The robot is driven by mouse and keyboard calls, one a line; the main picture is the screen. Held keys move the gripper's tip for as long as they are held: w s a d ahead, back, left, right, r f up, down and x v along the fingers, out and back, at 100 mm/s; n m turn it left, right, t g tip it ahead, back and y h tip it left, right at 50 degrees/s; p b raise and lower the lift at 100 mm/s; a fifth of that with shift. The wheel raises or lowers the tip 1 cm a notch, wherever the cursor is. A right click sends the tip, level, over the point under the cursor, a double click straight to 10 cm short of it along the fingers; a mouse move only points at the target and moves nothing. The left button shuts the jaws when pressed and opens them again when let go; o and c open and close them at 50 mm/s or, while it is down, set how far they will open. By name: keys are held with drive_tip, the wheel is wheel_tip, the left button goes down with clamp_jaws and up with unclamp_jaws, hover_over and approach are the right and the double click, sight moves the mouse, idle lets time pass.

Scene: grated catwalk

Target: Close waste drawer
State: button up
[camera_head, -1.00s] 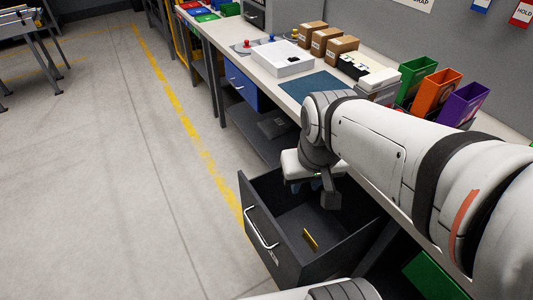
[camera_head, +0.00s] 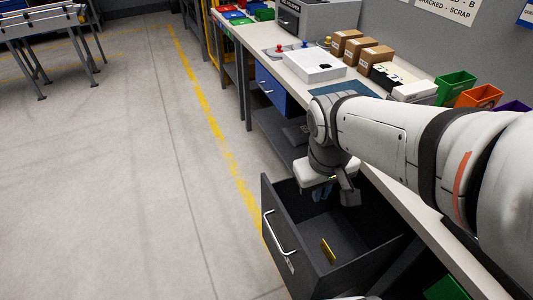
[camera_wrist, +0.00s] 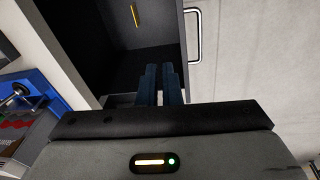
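The dark grey waste drawer (camera_head: 276,229) is pulled out from under the workbench, with a silver bar handle (camera_head: 279,233) on its front. A small yellow piece (camera_head: 328,250) is inside it. My gripper (camera_head: 322,194) points down at the drawer's far end, near its far side wall. Its blue fingers are close together with nothing seen between them. In the wrist view, the fingertips (camera_wrist: 160,68) show against the drawer's dark interior, with the handle (camera_wrist: 194,36) to their right. I cannot tell whether the tips are above the rim or below it.
The workbench (camera_head: 293,85) runs along the right, carrying a white tray (camera_head: 315,66), brown boxes (camera_head: 362,48) and coloured bins (camera_head: 456,86). A closed blue drawer (camera_head: 271,88) sits farther along.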

drive_tip(key=w+a+f+n+h+b, duration=0.1)
drive_tip(key=w+a+f+n+b, duration=0.1)
drive_tip(key=a+f+n, duration=0.1)
drive_tip(key=w+a+f+n+h+b, duration=0.1)
drive_tip(key=w+a+f+n+b, duration=0.1)
drive_tip(key=a+f+n, duration=0.1)
drive_tip(key=w+a+f+n+g+h+b, duration=0.1)
drive_tip(key=w+a+f+n+h+b, duration=0.1)
drive_tip(key=f, duration=0.3)
drive_tip(key=shift+a+f+n+b, duration=0.3)
drive_tip(key=shift+a+n, duration=0.25)
drive_tip(key=shift+n, duration=0.35)
clamp_jaws()
drive_tip(key=w+a+f+n+t+h+b, duration=0.25)
drive_tip(key=a+f+n+h+b, duration=0.2)
drive_tip(key=a+f+n, duration=0.65)
drive_tip(key=m+b, duration=0.2)
drive_tip(key=b, duration=0.1)
approach(272, 219)
drive_tip(key=s+x, duration=0.1)
drive_tip(key=x, duration=0.3)
drive_tip(key=shift+w+d+f+y, duration=0.25)
drive_tip(key=shift+w+d+y, duration=0.15)
drive_tip(key=shift+d, duration=0.4)
drive_tip(key=shift+w, duration=0.1)
